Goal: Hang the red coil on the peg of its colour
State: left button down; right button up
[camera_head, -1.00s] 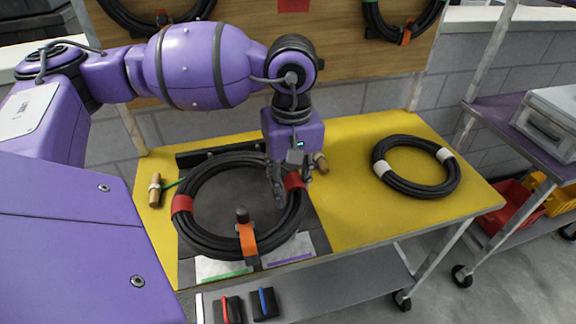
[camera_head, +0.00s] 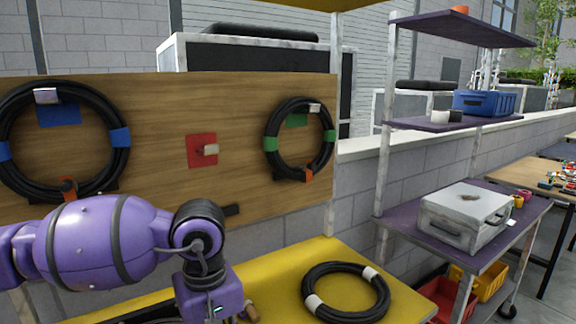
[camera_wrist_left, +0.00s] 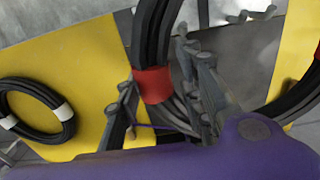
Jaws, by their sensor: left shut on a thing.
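The red coil, a black hose ring with red bands (camera_wrist_left: 152,84), stands between the fingers of my left gripper (camera_wrist_left: 166,92) in the left wrist view. The fingers are shut on it at a red band. In the head view the coil and the fingers are below the picture's edge; only my left arm and wrist show. The peg of red colour is a pale stub (camera_head: 211,149) on a red square plate (camera_head: 202,160) on the wooden board, and it is bare. My right gripper is not in view.
On the wooden board (camera_head: 240,100), a blue-banded coil (camera_head: 120,138) hangs left of the red plate and a green-banded coil (camera_head: 329,141) right of it. A white-banded coil (camera_head: 313,303) lies on the yellow table (camera_head: 320,253). A purple shelf cart (camera_head: 440,230) stands right.

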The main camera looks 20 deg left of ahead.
pick_arm(q)
jog(key=shift+r+m, duration=0.1)
jog(key=shift+m, duration=0.2)
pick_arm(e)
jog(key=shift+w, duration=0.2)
pick_arm(q)
jog(key=shift+a+m, duration=0.1)
jog(key=shift+m, duration=0.7)
jog(key=shift+d+f+m, duration=0.2)
jog(key=shift+m, duration=0.5)
pick_arm(e)
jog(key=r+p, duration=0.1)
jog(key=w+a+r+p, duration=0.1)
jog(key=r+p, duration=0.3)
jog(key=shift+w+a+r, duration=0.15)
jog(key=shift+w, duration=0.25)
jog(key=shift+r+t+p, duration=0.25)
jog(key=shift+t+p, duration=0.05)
jog(key=shift+p, duration=0.1)
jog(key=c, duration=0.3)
pick_arm(q)
jog(key=s+d+r+m, duration=0.3)
jog(key=d+m, duration=0.3)
jog(key=d, duration=0.1)
jog(key=shift+s+d, duration=0.2)
jog(key=shift+s, duration=0.05)
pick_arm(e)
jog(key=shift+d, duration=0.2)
